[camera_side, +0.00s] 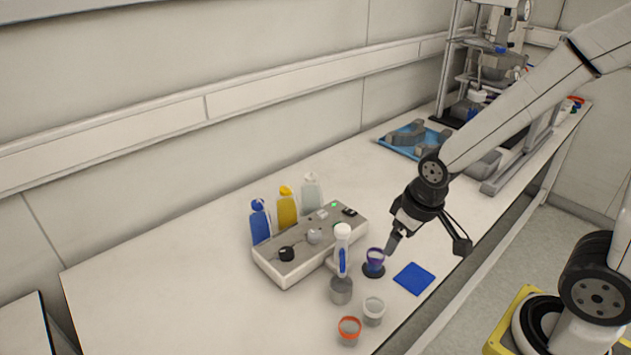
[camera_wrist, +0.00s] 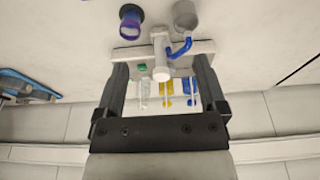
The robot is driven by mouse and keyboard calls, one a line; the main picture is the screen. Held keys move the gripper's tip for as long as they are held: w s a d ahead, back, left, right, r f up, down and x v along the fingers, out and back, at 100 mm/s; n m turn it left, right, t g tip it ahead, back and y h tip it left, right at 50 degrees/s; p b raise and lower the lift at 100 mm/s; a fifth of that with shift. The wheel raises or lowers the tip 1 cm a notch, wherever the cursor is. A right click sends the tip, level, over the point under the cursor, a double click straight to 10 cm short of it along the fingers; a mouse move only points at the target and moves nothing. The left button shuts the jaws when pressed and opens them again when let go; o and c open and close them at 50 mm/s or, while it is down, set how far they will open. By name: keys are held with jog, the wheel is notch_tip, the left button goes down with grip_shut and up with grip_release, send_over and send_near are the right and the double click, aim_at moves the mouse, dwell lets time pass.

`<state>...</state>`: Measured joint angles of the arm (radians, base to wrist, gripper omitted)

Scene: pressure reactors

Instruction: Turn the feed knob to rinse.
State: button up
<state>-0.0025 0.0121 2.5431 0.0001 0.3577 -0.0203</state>
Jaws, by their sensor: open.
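The pale console (camera_side: 290,271) stands on the bench with a black knob (camera_side: 286,253) at its left end and a grey knob (camera_side: 314,235) near its middle. I cannot read labels, so I cannot tell which is the feed knob or where it points. My gripper (camera_side: 427,244) is open and empty, above the bench to the right of the console, apart from both knobs. In the wrist view, my gripper (camera_wrist: 162,72) has its fingers spread, with part of the console (camera_wrist: 128,54) showing between and beyond them. The knobs are not clear there.
Blue (camera_side: 260,222), yellow (camera_side: 287,208) and clear (camera_side: 311,193) bottles stand behind the console. A white spout column (camera_side: 342,238) rises at its front above a grey cup (camera_side: 341,291). A purple-rimmed cup (camera_side: 375,262), a blue mat (camera_side: 414,278) and two other cups are nearby.

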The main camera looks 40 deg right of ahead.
jog(key=w+a+f+n+g, duration=0.1)
jog(key=w+a+n, duration=0.1)
jog(key=w+n, duration=0.35)
jog(key=w+a+f+n, duration=0.1)
jog(key=w+a+n, duration=0.15)
jog(key=w, duration=0.55)
jog(key=n+g, duration=0.2)
jog(key=n, duration=0.7)
send_over(287, 250)
notch_tip(287, 250, down, 5)
jog(key=shift+r, duration=0.1)
jog(key=shift+f, duration=3.95)
jog(key=shift+c, duration=0.3)
grip_shut()
